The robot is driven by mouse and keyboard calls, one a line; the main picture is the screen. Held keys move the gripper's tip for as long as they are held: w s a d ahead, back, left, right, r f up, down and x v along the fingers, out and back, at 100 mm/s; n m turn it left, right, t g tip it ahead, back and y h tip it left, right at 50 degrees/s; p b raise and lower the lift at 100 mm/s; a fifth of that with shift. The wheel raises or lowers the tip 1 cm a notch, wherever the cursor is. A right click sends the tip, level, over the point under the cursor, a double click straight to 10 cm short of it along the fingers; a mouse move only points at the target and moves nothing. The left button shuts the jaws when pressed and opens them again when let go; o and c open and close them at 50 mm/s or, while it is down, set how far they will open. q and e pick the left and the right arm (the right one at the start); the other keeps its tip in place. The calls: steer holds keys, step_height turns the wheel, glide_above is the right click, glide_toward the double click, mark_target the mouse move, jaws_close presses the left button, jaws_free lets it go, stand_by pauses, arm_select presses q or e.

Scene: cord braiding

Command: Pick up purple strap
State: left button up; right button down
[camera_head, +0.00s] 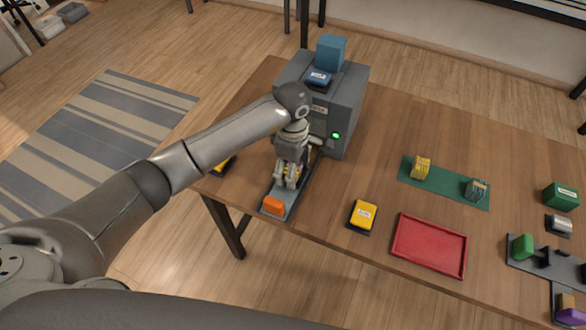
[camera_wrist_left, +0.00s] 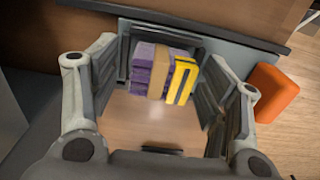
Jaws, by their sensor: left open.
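The purple strap (camera_wrist_left: 143,70) shows in the left wrist view as a folded bundle with a tan band around its middle and a yellow piece (camera_wrist_left: 182,80) at its right side. It lies on a grey tray (camera_wrist_left: 225,50) beside an orange block (camera_wrist_left: 273,92). My left gripper (camera_wrist_left: 160,82) is open, with one finger on each side of the strap; I cannot tell whether they touch it. In the head view my left gripper (camera_head: 289,180) points down over the tray and mostly hides the strap. My right gripper is not in view.
A grey machine (camera_head: 345,112) with a green light stands just behind my left gripper. A yellow block (camera_head: 363,214), a red tray (camera_head: 429,246) and a green mat (camera_head: 445,184) lie to the right. Bare wooden table (camera_head: 350,180) lies between them.

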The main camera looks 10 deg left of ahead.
arm_select(q)
steer(key=shift+c, duration=0.2)
steer(key=c, duration=1.2)
steer(key=shift+o, duration=0.2)
steer(key=shift+r, duration=0.1)
